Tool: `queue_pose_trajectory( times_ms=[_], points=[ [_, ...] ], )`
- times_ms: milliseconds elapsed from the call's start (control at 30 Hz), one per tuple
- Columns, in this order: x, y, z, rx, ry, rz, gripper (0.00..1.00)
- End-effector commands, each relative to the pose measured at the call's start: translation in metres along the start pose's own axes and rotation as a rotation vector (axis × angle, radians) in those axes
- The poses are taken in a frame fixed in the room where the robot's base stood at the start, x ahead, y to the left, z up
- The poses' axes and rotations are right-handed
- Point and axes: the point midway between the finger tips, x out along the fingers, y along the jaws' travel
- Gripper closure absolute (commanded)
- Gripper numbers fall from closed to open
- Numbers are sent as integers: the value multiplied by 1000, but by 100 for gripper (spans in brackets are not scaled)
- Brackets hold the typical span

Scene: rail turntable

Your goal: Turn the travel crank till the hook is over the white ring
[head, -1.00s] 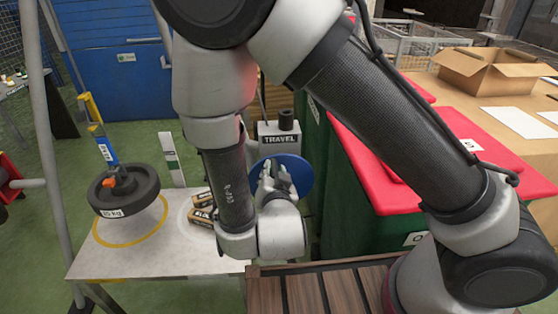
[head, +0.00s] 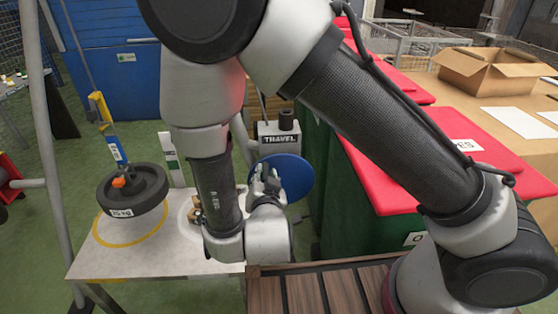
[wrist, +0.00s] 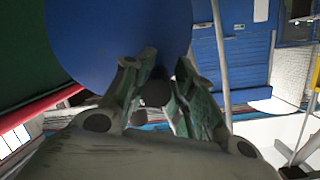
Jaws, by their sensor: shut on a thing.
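My gripper (head: 266,184) is at the blue crank disc (head: 297,181) below the post marked TRAVEL. In the wrist view the two fingers (wrist: 156,82) are closed around a dark crank knob (wrist: 155,92) in front of the blue disc (wrist: 120,35). The yellow and blue hook piece (head: 110,135) hangs at the left on a line. A black weight (head: 143,190) with an orange top hangs just under it, above the yellow ring (head: 130,243) on the pale table. The white ring (head: 184,214) lies right of the yellow one, partly hidden by my arm.
Brown blocks (head: 195,213) lie at the white ring, partly behind my arm. The TRAVEL post (head: 278,135) stands behind the disc. A grey pole (head: 45,140) rises at the left. Red-topped green crates (head: 355,225) stand close on the right. A slatted wooden surface (head: 320,290) is in front.

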Motion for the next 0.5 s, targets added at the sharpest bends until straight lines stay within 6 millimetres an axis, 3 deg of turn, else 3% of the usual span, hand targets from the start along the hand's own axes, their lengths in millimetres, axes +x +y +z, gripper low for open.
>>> queue_pose_trajectory(
  times_ms=[500],
  points=[
    [3, -5, 14, 0, -1, 1, 100]
  ],
)
